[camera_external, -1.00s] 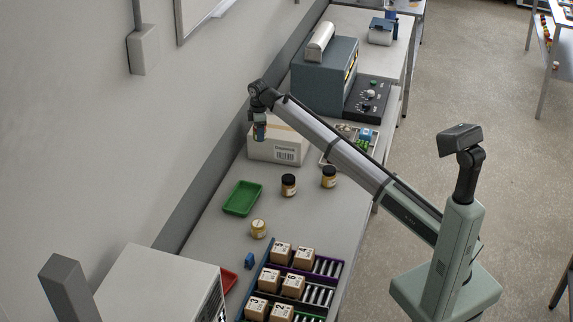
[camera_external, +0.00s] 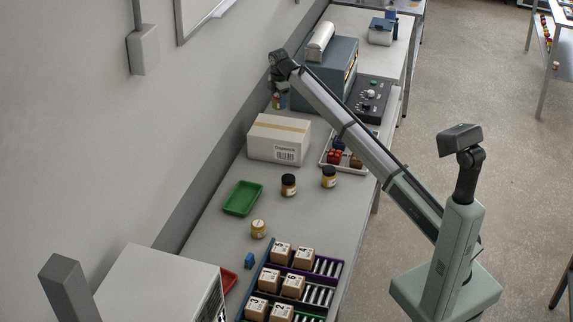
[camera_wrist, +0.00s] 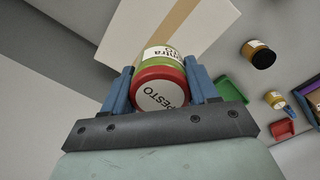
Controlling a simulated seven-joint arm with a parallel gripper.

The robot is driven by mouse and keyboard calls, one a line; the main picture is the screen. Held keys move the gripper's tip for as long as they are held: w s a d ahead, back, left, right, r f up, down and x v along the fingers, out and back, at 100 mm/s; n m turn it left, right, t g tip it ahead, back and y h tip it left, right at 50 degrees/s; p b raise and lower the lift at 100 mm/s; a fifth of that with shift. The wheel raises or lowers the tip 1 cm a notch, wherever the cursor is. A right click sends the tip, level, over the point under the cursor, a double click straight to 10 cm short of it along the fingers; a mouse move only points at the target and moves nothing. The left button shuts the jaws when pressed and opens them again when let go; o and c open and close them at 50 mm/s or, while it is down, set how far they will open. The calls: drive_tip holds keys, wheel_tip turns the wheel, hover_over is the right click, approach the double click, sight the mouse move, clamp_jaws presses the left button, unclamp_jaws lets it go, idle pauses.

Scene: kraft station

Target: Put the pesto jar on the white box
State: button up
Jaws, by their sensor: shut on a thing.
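The pesto jar (camera_wrist: 160,88), with a red lid marked PESTO and a green and white body, is between the blue fingers of my gripper (camera_wrist: 160,76) in the wrist view. My gripper is shut on it. In the external view, my gripper (camera_external: 279,96) holds the jar up near the wall, above the box's far edge in the picture. The white box (camera_external: 278,146) stands on the bench with tan tape along its top. Part of it shows behind the jar in the wrist view (camera_wrist: 145,30). I cannot tell whether the jar is over the box or beyond it.
A grey machine (camera_external: 325,75) stands behind the box. A tray of small coloured pieces (camera_external: 325,160) is right of it.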

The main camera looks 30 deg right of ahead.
sight(279, 127)
drive_tip(key=shift+f+n, duration=0.1)
drive_tip(key=shift+n, duration=0.6)
drive_tip(key=shift+f, duration=4.9)
drive_tip(key=shift+f, duration=0.1)
drive_tip(key=o, duration=1.2)
wheel_tip(279, 127, up, 12)
drive_tip(key=shift+r, duration=0.1)
